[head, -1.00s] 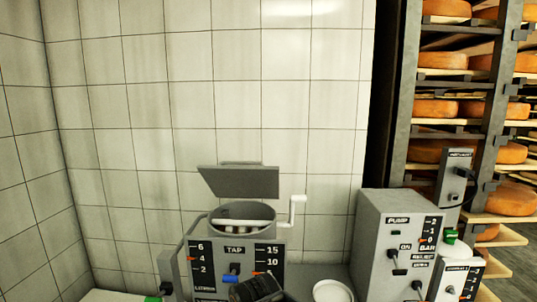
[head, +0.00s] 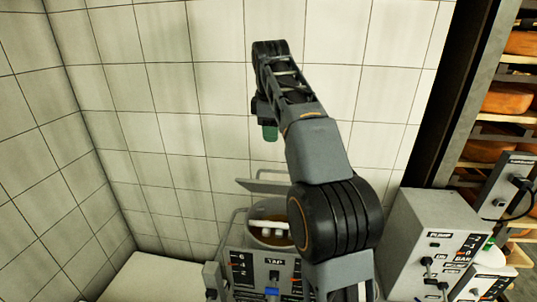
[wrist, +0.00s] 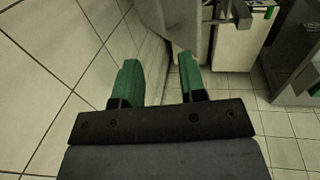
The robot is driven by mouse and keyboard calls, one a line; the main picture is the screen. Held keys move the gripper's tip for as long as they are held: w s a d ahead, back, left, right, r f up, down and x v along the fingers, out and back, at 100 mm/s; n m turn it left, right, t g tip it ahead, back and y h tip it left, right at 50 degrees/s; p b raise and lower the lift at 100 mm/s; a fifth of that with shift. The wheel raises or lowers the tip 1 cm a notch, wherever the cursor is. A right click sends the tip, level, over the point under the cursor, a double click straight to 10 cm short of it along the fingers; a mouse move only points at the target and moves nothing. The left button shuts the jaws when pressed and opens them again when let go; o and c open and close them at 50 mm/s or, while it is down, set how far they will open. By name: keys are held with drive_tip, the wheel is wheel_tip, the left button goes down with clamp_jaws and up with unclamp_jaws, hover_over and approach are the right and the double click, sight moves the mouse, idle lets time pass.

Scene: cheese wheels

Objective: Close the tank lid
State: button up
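The grey tank (head: 250,240) stands against the tiled wall in the head view, its round mouth showing a white bar and brownish contents. Its flat grey lid (head: 262,187) is open, tilted up above the mouth and seen nearly edge-on. My arm hides the right part of the lid and tank. My gripper (head: 269,132) is raised above the lid in the picture, in front of the wall. In the wrist view, my gripper's green fingers (wrist: 158,85) are apart with nothing between them. I cannot tell the gripper's distance from the lid.
A grey pump box (head: 432,235) with switches and cables stands right of the tank. A shelf rack (head: 463,105) with cheese wheels (head: 508,98) is at the far right. A pale flat surface (head: 150,278) lies left of the tank. The wall in front is bare.

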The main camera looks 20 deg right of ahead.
sight(271, 171)
drive_tip(key=f, duration=0.4)
drive_tip(key=w+f+b, duration=0.1)
drive_tip(key=f, duration=0.3)
drive_tip(key=w+d+f+b, duration=0.1)
drive_tip(key=f, duration=0.4)
drive_tip(key=shift+w, duration=0.2)
clamp_jaws()
